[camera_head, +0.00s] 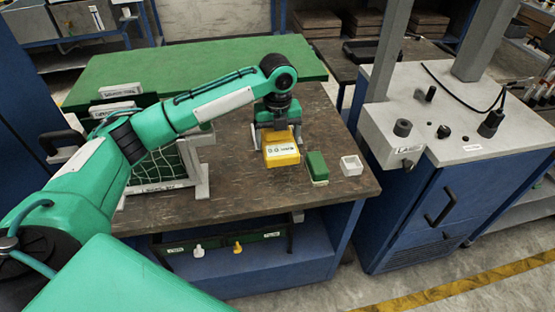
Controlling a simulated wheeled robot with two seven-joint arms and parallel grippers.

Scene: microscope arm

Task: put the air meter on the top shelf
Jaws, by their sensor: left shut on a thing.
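A yellow box-shaped device with a pale label (282,153), which I take to be the air meter, is in my left gripper (277,133). The gripper points down and is shut on it, with a finger at either side. The device is at the bench's wooden top (235,185), right of its middle; I cannot tell whether its underside touches the wood. The bench also has a lower blue shelf (270,265). No shelf is clearly marked as the top one. My right gripper is out of view.
A green and white box (317,168) and a small white box (351,165) stand close right of the device. A blue cabinet with a grey top (440,200) is at right. A green tabletop (200,62) lies behind.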

